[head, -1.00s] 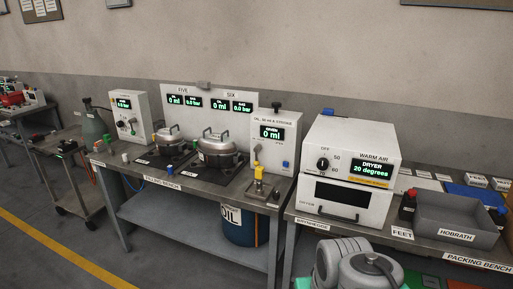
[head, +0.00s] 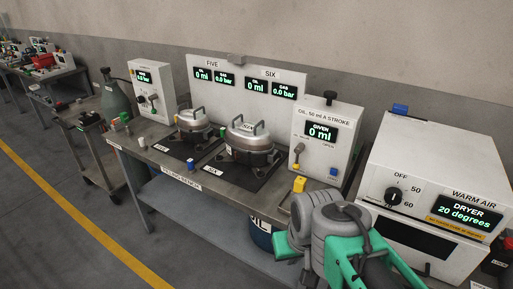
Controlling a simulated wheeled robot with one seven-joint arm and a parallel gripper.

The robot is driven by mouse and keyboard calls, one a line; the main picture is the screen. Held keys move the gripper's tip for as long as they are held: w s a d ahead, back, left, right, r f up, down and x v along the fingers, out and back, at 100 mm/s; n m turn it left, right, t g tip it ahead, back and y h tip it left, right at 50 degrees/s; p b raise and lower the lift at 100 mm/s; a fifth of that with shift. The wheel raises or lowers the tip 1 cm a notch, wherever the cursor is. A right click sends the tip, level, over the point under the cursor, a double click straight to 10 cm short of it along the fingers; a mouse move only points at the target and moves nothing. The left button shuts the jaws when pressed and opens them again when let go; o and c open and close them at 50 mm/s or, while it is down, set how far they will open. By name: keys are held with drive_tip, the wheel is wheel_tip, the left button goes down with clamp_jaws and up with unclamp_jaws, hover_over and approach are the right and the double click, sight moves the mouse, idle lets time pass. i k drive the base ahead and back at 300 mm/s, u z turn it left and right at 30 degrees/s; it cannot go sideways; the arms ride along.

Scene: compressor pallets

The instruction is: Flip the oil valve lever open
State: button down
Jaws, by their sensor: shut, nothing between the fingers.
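The white oil dispenser (head: 327,155), labelled "OIL, 50 ml A STROKE", stands at the right end of the filling bench. Its display reads "GIVEN 0 ml" and a black knob tops it. A small grey lever (head: 298,152) is on the left of its front face and looks close to upright; a blue button sits at the lower right. My grey and green arm fills the bottom right; I cannot make out my gripper's fingers.
Two metal pots (head: 250,140) stand on dark pads left of the dispenser. The white warm-air dryer (head: 440,180) is close on the right. A blue oil drum (head: 262,234) is under the bench, partly hidden by my arm. The floor at left is open.

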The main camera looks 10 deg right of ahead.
sight(297, 150)
drive_tip(key=u, duration=0.65)
drive_tip(key=i, duration=0.95)
drive_tip(key=u, duration=0.7)
